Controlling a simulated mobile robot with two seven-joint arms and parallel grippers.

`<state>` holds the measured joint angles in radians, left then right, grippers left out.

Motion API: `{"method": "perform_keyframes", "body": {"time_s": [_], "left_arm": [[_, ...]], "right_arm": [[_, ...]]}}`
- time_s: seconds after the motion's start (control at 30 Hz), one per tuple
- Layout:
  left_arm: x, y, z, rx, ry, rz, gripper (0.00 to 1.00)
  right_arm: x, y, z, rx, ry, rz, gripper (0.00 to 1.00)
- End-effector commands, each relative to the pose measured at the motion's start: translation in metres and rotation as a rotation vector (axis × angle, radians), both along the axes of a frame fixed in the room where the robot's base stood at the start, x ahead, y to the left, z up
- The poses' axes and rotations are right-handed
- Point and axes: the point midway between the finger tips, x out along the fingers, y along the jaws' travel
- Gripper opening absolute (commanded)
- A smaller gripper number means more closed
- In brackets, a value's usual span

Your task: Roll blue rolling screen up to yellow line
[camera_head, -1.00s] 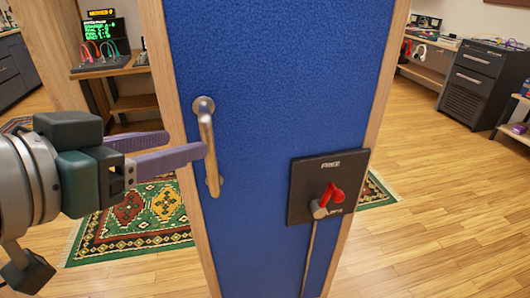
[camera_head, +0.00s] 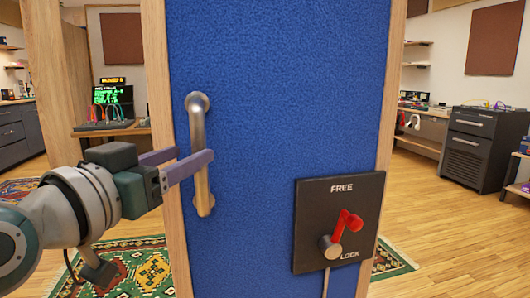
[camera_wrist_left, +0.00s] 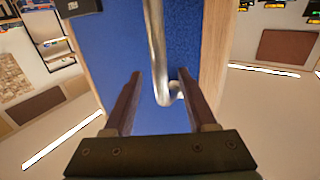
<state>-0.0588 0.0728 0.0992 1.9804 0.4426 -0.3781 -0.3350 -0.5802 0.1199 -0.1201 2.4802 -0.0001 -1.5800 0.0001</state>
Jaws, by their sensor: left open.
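The blue rolling screen (camera_head: 275,80) stands upright close in front of me, with a wooden frame along its sides. A metal vertical handle (camera_head: 201,150) is fixed near its left edge. My left gripper (camera_head: 195,163) is open at the handle's middle. In the left wrist view the handle (camera_wrist_left: 157,50) runs between the two open fingers (camera_wrist_left: 160,85); I cannot tell whether they touch it. My right gripper and the yellow line are not in view.
A patterned green rug (camera_head: 130,264) lies on the wooden floor behind the screen. A desk with a monitor (camera_head: 113,97) stands at the back left. A dark cabinet (camera_head: 478,148) stands at the back right. Open floor (camera_head: 440,220) shows on the right.

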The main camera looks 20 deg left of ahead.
Motion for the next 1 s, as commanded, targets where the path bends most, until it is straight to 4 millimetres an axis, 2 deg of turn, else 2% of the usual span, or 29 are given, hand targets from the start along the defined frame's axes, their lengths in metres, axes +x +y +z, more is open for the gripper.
{"method": "perform_keyframes", "body": {"time_s": [0.1, 0.3, 0.67, 1.0], "left_arm": [[0.020, -0.001, 0.000, 0.000, -0.002, 0.000, 0.57], [0.039, -0.003, -0.001, -0.001, 0.000, 0.000, 0.57], [0.043, -0.003, -0.001, 0.000, 0.002, 0.000, 0.56], [0.042, -0.003, -0.001, 0.000, 0.002, 0.000, 0.17]], "right_arm": [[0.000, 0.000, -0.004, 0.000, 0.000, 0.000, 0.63], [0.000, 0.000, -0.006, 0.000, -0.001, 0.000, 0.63], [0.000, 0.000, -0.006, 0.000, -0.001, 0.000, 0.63], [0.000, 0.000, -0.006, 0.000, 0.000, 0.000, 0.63]]}}
